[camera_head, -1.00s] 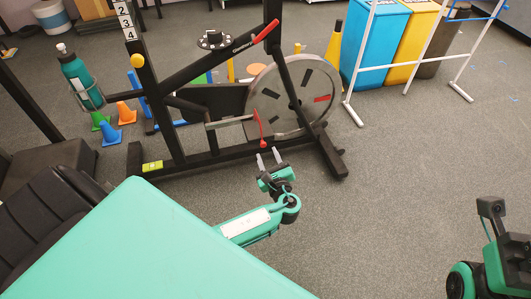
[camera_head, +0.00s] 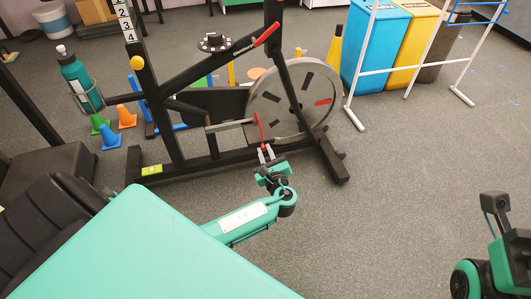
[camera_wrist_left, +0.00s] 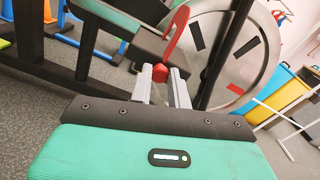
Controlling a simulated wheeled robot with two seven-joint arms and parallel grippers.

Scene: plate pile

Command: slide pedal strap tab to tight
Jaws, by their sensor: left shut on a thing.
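The exercise bike's pedal (camera_head: 228,124) has a red strap (camera_head: 259,132) looped at its outer end. A small red ball-shaped tab hangs at the strap's lower end; it shows in the left wrist view (camera_wrist_left: 160,73). My left gripper (camera_head: 266,149) reaches up from below, and its two grey fingers are shut on the tab. In the left wrist view the fingertips (camera_wrist_left: 162,77) sit on either side of the tab, and the strap (camera_wrist_left: 176,34) rises above it. Part of my right arm shows at the right edge, but its gripper is not visible.
The bike's black frame (camera_head: 334,163) and grey flywheel (camera_head: 265,93) are close to my left gripper. A green bottle (camera_head: 74,83) and several cones stand left. Coloured bins (camera_head: 374,45) and a white rack (camera_head: 376,69) are at the upper right. Open floor (camera_head: 390,190) lies right.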

